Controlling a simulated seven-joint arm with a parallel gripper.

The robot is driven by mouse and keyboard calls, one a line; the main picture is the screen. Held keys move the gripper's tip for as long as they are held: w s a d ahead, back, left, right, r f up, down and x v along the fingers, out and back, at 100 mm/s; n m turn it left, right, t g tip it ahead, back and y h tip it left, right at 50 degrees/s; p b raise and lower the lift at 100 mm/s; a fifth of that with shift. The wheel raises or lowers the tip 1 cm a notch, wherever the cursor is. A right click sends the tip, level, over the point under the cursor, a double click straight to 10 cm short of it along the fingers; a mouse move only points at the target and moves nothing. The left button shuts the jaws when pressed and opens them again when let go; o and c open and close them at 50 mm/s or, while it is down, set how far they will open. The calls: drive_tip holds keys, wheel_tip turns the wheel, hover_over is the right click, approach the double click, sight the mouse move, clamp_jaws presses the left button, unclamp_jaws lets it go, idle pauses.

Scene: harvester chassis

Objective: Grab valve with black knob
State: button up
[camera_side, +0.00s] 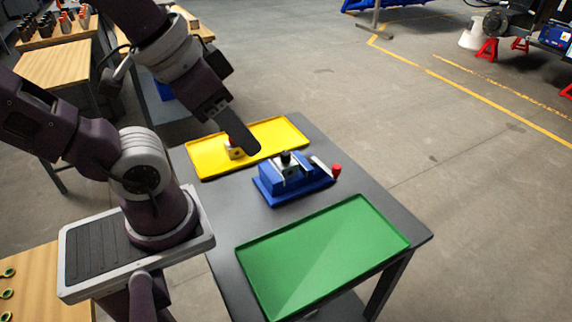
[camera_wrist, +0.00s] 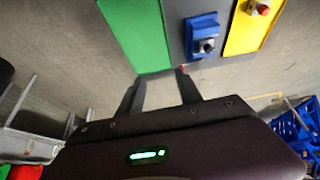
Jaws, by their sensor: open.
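A valve with a black knob (camera_side: 286,157) sits in the blue vise (camera_side: 278,192) on the grey table, knob up. In the wrist view the black knob (camera_wrist: 208,47) shows small at the blue vise (camera_wrist: 203,21). A second valve with an orange-red knob (camera_side: 236,152) stands on the yellow tray (camera_side: 281,130); it also shows in the wrist view (camera_wrist: 262,9). My gripper (camera_side: 246,146) is above the table near the yellow tray, left of the vise in the side view. In the wrist view its fingers (camera_wrist: 160,75) are apart with nothing between them.
A green tray (camera_side: 320,255) lies empty at the front of the table; it also shows in the wrist view (camera_wrist: 138,35). The vise has a handle with a red end (camera_side: 336,170) on its right. Bare grey tabletop (camera_side: 222,205) lies left of the vise.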

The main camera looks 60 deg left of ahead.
drive_tip(key=shift+o, duration=0.9)
drive_tip(key=m+g+y, duration=0.5)
drive_tip(key=m+y, duration=0.8)
drive_tip(key=m, duration=0.5)
approach(287, 154)
drive_tip(key=x, duration=0.4)
drive_tip(key=shift+m+y, duration=0.3)
drive_tip(key=shift+m, duration=0.1)
drive_tip(key=x, duration=0.7)
drive_tip(key=shift+d+f, duration=0.1)
drive_tip(key=shift+f, duration=0.1)
clamp_jaws()
